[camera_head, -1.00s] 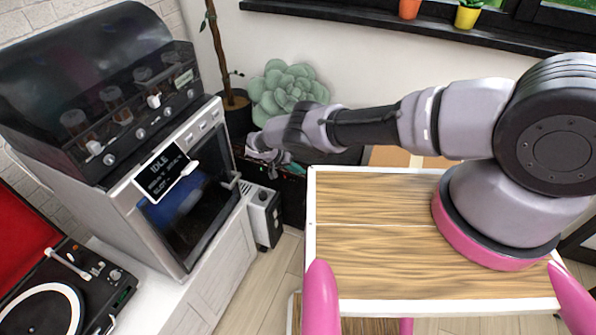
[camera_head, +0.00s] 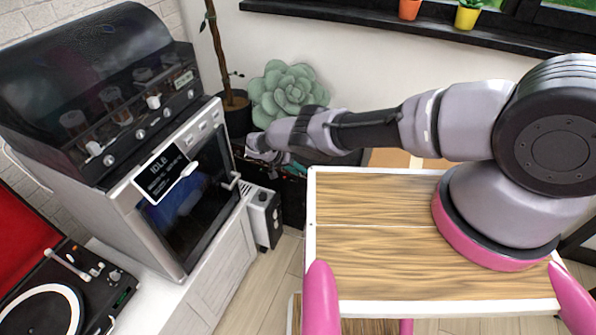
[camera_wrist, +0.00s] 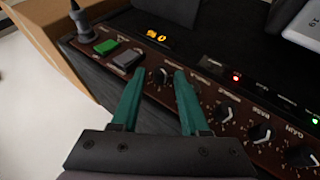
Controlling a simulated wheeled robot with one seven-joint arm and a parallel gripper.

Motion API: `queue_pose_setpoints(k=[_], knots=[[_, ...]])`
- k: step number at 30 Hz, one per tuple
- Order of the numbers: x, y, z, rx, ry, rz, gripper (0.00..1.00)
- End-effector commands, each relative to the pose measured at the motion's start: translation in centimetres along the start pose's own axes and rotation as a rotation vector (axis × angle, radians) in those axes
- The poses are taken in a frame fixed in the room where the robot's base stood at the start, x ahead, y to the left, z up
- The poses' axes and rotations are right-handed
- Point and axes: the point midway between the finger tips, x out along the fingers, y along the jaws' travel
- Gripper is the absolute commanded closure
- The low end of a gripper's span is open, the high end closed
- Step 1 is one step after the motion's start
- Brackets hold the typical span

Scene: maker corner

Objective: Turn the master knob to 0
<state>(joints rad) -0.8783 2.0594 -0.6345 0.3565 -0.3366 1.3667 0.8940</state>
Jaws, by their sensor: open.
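In the wrist view, the brown-fronted panel (camera_wrist: 200,95) carries a row of small dark knobs with white tick marks. One dark knob (camera_wrist: 161,75), likely the master knob, sits between my fingertips; its label is too blurred to read for sure. My gripper (camera_wrist: 157,78) is open, with one teal finger on each side of this knob. I cannot tell whether the fingers touch it. An amber display (camera_wrist: 156,36) is lit behind the knob, its digits unclear. In the head view my gripper (camera_head: 262,150) is small, beside the large succulent, and the knob is hidden.
Further knobs (camera_wrist: 260,132) line the panel to the right, below a red light (camera_wrist: 236,77). A green button (camera_wrist: 105,47) and a grey button (camera_wrist: 127,58) are to the left. A black-and-white oven-like machine (camera_head: 185,195) and a wooden-topped table (camera_head: 375,260) flank the arm.

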Motion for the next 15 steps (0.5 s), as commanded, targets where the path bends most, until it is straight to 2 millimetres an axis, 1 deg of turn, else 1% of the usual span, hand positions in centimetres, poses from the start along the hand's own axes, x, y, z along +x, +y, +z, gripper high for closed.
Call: queue_pose_setpoints(k=[9,15], knots=[[-0.24,-0.08,0.27,0.006,-0.003,-0.019,0.47],[-0.22,0.14,0.31,0.03,-0.004,-0.072,0.47]])
